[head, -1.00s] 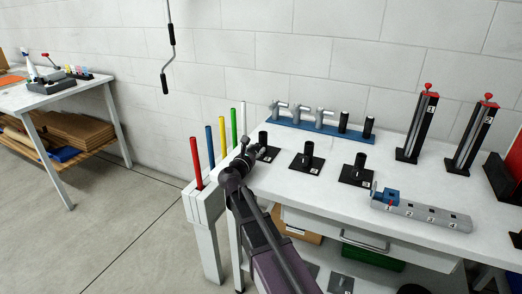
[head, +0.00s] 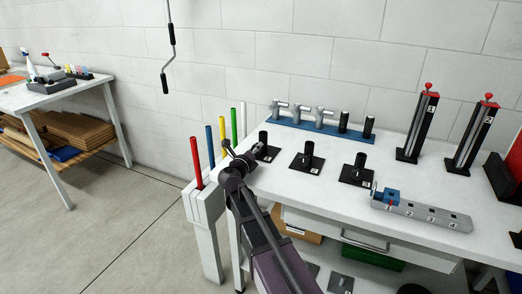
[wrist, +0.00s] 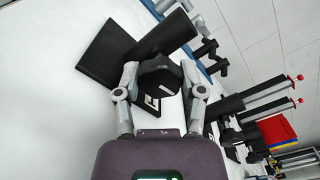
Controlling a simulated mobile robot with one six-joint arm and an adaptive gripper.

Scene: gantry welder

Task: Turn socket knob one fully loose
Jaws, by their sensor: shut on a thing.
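Socket one (head: 263,140) is the leftmost of three black upright sockets, near the table's left end. In the wrist view it is a black cylinder (wrist: 168,38) on a square black plate (wrist: 101,52). Its black knob (wrist: 160,80) sticks out from the side towards me. My gripper (wrist: 160,88) is shut on this knob, with one grey finger on each side. In the head view my gripper (head: 251,158) is at the socket's near left side, and my wrist partly hides the plate. A white label beneath the knob is partly hidden.
Two more sockets (head: 307,155) (head: 359,168) stand to the right. A blue rack (head: 290,122) with grey and black pieces is behind. A grey numbered block (head: 430,217) lies front right. Coloured rods (head: 195,155) stand beside the table's left edge.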

